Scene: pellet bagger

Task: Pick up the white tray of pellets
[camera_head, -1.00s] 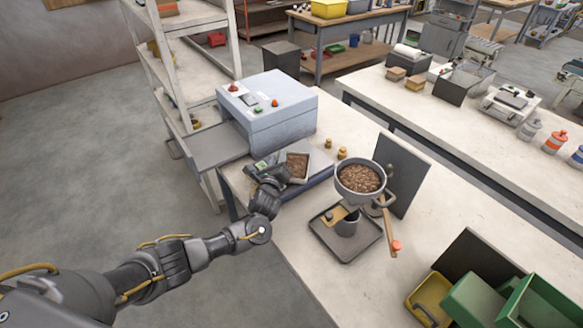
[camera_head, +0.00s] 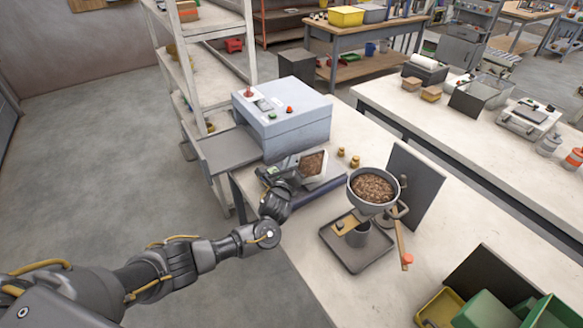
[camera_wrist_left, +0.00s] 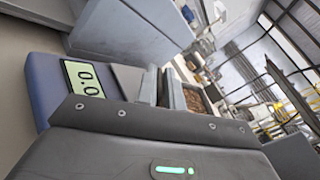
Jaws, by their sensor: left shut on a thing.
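The white tray (camera_head: 325,166) of brown pellets (camera_head: 313,163) is just above the scale (camera_head: 318,187) on the near bench, in front of the grey-blue machine. It looks raised and tilted toward the head camera. My left gripper (camera_head: 298,176) is shut on the tray's near-left side; the fingers partly hide the grip. In the left wrist view the tray's pellets (camera_wrist_left: 196,103) show beyond the fingers. The scale's display (camera_wrist_left: 84,80) there reads 0.0. My right gripper is not in view.
The grey-blue machine (camera_head: 282,120) stands close behind the tray. A funnel of pellets (camera_head: 373,188) stands over a dark square tray (camera_head: 355,252) to the right. Small brass weights (camera_head: 354,161) sit between. The bench front is clear.

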